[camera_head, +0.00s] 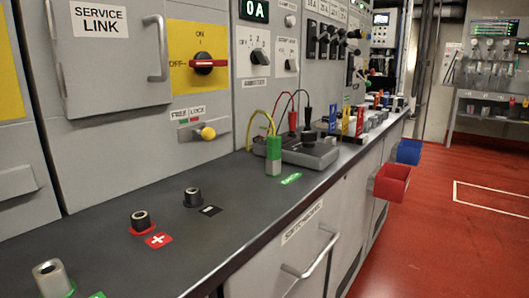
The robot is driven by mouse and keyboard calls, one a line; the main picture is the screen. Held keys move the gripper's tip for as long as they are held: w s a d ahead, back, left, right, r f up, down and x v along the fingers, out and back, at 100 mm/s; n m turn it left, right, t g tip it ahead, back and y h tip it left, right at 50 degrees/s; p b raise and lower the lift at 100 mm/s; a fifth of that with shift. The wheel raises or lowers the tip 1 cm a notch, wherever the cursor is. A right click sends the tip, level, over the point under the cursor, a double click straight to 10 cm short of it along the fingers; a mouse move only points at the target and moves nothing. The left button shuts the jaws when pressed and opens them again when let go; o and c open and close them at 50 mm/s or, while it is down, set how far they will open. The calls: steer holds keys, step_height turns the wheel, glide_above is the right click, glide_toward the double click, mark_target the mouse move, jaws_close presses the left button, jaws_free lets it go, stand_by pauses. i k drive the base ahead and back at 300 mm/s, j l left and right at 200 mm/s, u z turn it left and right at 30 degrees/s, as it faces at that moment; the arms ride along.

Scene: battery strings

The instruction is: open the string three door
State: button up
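No door marked as string three can be made out in the head view. A grey door labelled "SERVICE LINK" (110,52) with a vertical handle (158,48) is at the upper left and looks shut. Below the counter, a light grey cabinet door (345,222) with a metal bar handle (312,256) looks shut; its label (302,222) is too slanted to read surely. My gripper is not in view.
A dark counter (110,232) bears terminals, a green block (273,155) and a grey meter box with leads (312,150). A yellow switch panel (183,82) is above. Red (392,183) and blue (409,152) bins jut from the counter front. The red floor (440,245) at right is clear.

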mark_target(110, 56)
steer(key=u, duration=1.25)
steer(key=k+j, duration=0.05)
